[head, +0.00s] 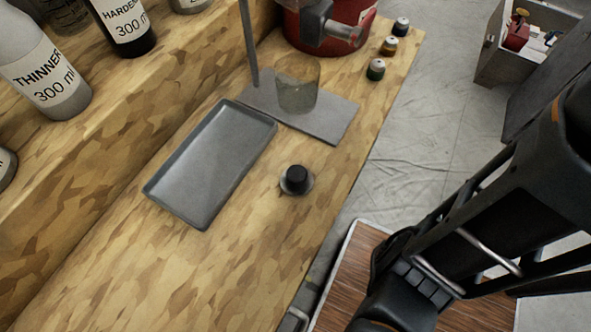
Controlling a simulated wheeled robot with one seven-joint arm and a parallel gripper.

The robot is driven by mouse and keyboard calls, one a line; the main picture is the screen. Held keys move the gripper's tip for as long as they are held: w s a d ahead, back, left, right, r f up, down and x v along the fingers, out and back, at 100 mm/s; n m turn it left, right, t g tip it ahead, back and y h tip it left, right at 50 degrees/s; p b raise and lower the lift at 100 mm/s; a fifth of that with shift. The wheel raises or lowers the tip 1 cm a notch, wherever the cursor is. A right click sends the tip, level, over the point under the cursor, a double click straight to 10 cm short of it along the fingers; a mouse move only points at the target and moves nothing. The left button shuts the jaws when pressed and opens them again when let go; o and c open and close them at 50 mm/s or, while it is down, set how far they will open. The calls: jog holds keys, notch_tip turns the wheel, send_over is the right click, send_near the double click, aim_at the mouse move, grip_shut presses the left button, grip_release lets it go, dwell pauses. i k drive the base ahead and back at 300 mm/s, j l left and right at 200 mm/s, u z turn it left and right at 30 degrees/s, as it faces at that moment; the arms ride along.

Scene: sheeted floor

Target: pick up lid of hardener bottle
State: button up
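The hardener bottle (128,27) is at the top left on a raised shelf, its top cut off by the picture edge. A small black cap (296,176) with a grey round base or dish under it sits on the wooden bench, right of the grey tray; I cannot tell for sure that it is the hardener lid. Nothing touches the cap from above. My arm (480,215) crosses the right side, apart from the cap. My gripper's fingers do not show.
A grey tray (160,190) lies left of the cap. A glass beaker (298,85) stands on a grey stand plate (338,122). A thinner bottle (45,65), a red pot (318,35) and small jars (376,69) stand around. The near bench is clear.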

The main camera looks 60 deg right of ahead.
aim_at(297, 181)
jog(key=k+l, duration=0.25)
jog(key=k, duration=0.2)
jog(key=k+l, duration=0.2)
jog(key=k, duration=0.3)
